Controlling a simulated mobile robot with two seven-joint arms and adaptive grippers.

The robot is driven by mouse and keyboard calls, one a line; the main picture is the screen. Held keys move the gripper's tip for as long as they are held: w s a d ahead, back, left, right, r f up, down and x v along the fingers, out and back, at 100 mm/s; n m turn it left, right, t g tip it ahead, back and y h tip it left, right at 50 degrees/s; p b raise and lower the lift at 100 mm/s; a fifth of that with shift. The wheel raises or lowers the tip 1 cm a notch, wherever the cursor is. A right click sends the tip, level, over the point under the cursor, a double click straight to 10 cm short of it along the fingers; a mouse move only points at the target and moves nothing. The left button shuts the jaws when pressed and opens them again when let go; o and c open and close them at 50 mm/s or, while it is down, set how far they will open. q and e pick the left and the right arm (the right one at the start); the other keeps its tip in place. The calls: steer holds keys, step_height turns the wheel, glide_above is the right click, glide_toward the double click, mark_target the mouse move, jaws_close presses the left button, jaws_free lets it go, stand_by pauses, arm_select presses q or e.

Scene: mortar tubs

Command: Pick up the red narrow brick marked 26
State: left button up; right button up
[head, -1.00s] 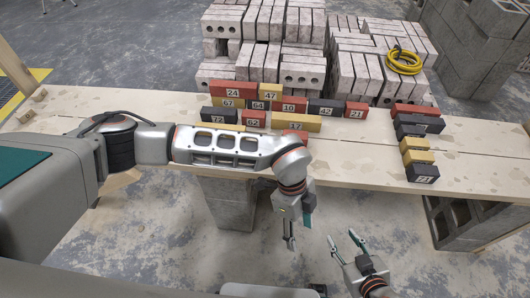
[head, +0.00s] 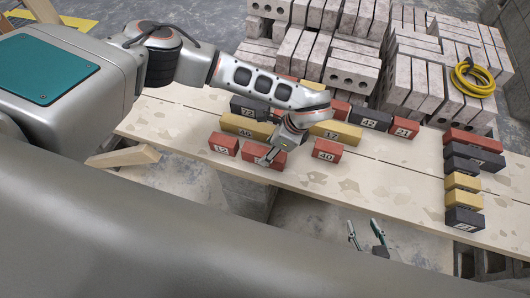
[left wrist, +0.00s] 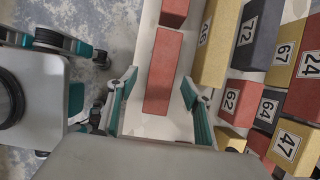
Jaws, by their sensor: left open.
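A red brick (head: 254,149) lies near the front edge of the plank table, partly hidden by my left gripper (head: 266,158). No number is readable on it, so I cannot confirm it is 26. In the left wrist view, the red brick (left wrist: 162,75) lies lengthwise between the open fingers of my left gripper (left wrist: 158,92), with pale table visible on both sides. I cannot tell how high the fingers are above the table. My right gripper (head: 367,236) hangs open and empty in front of the table.
Red brick 12 (head: 223,145) is close left, red brick 40 (head: 327,150) to the right. Yellow bricks (head: 239,125) and black brick 72 (head: 249,108) stand behind. A column of bricks (head: 463,182) is at the right. Bare plank (head: 395,178) lies between.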

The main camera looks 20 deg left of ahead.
arm_select(q)
steer(key=x, duration=0.5)
steer(key=shift+w+d+f, duration=0.1)
steer(key=shift+f, duration=0.3)
steer(key=shift+r, duration=0.1)
jaws_close()
